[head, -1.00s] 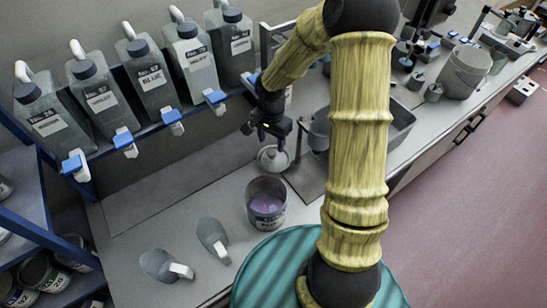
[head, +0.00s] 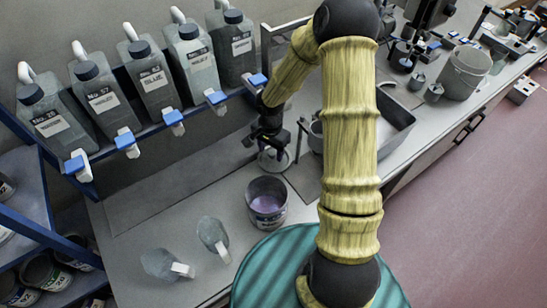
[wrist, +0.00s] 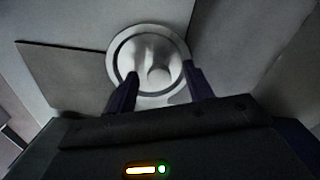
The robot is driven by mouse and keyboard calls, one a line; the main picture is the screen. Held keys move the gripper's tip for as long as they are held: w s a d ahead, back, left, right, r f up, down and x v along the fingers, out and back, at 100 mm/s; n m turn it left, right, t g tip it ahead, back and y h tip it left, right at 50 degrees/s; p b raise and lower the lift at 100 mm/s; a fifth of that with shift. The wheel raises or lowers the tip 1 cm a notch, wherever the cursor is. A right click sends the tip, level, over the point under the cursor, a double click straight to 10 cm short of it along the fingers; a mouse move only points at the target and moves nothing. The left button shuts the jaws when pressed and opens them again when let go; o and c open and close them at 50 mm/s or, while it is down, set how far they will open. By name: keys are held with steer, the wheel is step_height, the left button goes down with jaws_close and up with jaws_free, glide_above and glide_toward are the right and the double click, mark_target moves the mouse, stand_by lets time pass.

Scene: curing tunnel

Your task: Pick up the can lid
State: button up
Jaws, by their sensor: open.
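The can lid (head: 274,161) is a round, pale metal disc lying on the grey bench, just behind the open can. In the wrist view the lid (wrist: 147,46) shows a raised rim and a knob-like middle. My gripper (head: 272,146) is over the lid in the head view and partly hides it. In the wrist view my gripper (wrist: 158,85) is open, with its two dark fingers reaching to the near edge of the lid on either side. Nothing is between the fingertips that I can see as held. Whether the fingers touch the lid, I cannot tell.
An open can with purple contents (head: 267,203) stands in front of the lid. Two grey scoops (head: 213,236) lie to its left. Several jugs (head: 106,100) line the rack behind. A grey tray (head: 398,122) is to the right.

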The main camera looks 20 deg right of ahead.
steer(key=shift+d, duration=0.1)
steer(key=shift+s, duration=0.15)
steer(key=shift+c, duration=1.3)
steer(key=c, duration=0.8)
steer(key=shift+r, duration=0.15)
steer(key=shift+r, duration=0.2)
step_height(320, 180, up, 27)
steer(key=shift+r+b, duration=0.2)
steer(key=shift+b, duration=0.2)
